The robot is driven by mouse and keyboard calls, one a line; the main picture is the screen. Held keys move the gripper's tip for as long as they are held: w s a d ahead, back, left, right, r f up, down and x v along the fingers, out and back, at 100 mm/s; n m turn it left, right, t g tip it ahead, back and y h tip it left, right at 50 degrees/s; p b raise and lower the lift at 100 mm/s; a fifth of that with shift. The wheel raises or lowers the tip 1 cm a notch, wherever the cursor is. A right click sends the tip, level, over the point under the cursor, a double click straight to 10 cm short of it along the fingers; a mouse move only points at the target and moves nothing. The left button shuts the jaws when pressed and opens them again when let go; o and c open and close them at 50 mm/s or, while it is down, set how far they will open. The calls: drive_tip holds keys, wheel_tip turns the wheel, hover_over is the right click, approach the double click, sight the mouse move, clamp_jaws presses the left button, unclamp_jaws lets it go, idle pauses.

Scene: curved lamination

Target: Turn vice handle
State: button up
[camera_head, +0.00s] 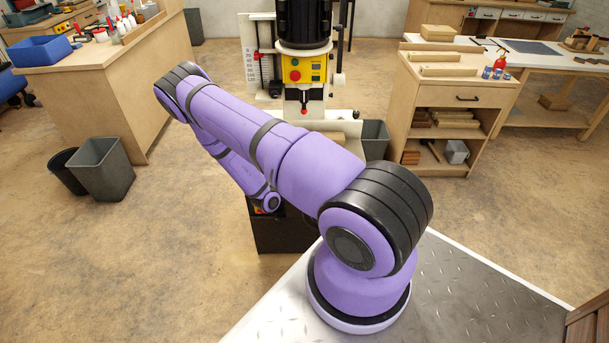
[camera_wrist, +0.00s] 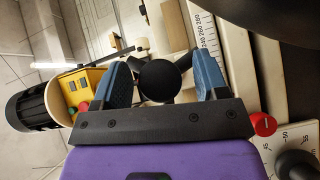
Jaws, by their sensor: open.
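In the wrist view my gripper (camera_wrist: 164,66) is open, with one blue fingertip on each side of a round black knob (camera_wrist: 160,82). Gaps show between the knob and both fingers, mostly on the right. Dark arms spread out behind the knob; it looks like the handle, but the vice body cannot be made out. A red knob (camera_wrist: 263,124) is to the right of the gripper. In the head view my purple arm reaches to the far left, and the gripper and handle are hidden.
A machine with a yellow control panel (camera_head: 304,69) stands behind my arm; its panel also shows in the wrist view (camera_wrist: 84,88). A wooden workbench (camera_head: 110,65) is on the left, with bins (camera_head: 102,168) beside it. A cabinet (camera_head: 450,100) stands right.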

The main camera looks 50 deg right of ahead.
drive_tip(key=shift+c, duration=0.2)
drive_tip(key=c, duration=0.9)
drive_tip(key=m+t+y, duration=0.1)
drive_tip(key=m+y, duration=0.1)
drive_tip(key=y, duration=0.1)
drive_tip(key=m+t+y, duration=0.2)
drive_tip(key=m+y, duration=0.1)
drive_tip(key=shift+s, duration=0.1)
drive_tip(key=m+t+y, duration=0.2)
drive_tip(key=t+y, duration=0.1)
drive_tip(key=shift+m+y, duration=0.3)
drive_tip(key=shift+o, duration=0.2)
drive_tip(key=shift+a+m+t+y, duration=0.15)
drive_tip(key=shift+m+t+y, duration=0.45)
drive_tip(key=shift+t+y, duration=0.25)
